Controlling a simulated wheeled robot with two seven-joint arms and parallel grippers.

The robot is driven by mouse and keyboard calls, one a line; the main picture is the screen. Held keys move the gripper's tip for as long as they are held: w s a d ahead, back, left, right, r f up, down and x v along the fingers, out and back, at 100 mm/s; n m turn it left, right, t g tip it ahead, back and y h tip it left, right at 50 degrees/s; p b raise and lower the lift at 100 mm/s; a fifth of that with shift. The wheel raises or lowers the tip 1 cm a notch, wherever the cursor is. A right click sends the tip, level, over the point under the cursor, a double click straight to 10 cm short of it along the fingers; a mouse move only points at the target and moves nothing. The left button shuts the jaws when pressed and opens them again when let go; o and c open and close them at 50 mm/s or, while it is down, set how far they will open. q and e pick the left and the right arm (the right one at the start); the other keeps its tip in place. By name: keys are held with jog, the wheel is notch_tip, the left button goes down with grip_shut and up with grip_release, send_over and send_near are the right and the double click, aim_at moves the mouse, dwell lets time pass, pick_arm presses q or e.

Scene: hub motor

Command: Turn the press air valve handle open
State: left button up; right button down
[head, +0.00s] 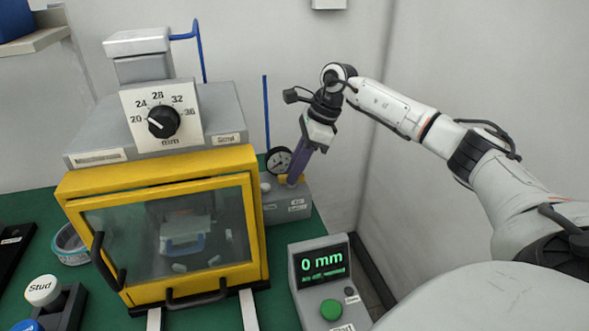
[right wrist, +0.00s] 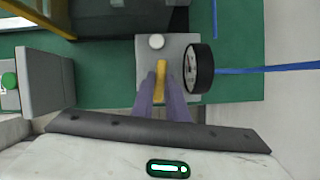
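The yellow valve handle (head: 284,179) sits on top of a small grey valve block (head: 272,212) to the right of the yellow-framed press. My right gripper (head: 293,180) reaches down to it with purple fingers. In the right wrist view the yellow handle (right wrist: 161,76) lies between the two fingers (right wrist: 161,88), which look close against its sides with no clear gap. My left gripper is not in view.
A round black gauge (head: 278,160) stands on the block close beside the fingers, and a white knob (right wrist: 156,41) is near the handle. The press (head: 160,170) is to the left. A display box (head: 320,280) reading 0 mm stands in front. A wall is behind.

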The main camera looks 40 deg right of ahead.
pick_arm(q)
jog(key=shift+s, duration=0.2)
pick_arm(e)
jog(key=shift+m, duration=0.4)
jog(key=m+t+h, duration=0.1)
jog(key=m, duration=0.2)
jog(key=shift+s+a+m+p, duration=0.1)
jog(key=shift+a+m+p, duration=0.05)
jog(key=shift+m+p, duration=0.2)
jog(key=m+h, duration=0.1)
jog(key=m, duration=0.1)
jog(key=shift+a+m+t, duration=0.1)
jog(key=shift+m+t, duration=0.2)
jog(key=shift+m, duration=0.05)
jog(key=m+h, duration=0.2)
jog(key=m, duration=0.2)
jog(key=shift+a+b, duration=0.15)
jog(key=shift+b, duration=0.2)
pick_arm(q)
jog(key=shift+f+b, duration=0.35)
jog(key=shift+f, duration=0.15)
pick_arm(e)
jog(key=m, duration=0.2)
jog(key=m+h, duration=0.1)
jog(key=m, duration=0.1)
jog(key=shift+a+r+m+h, duration=0.1)
jog(key=shift+m+h, duration=0.2)
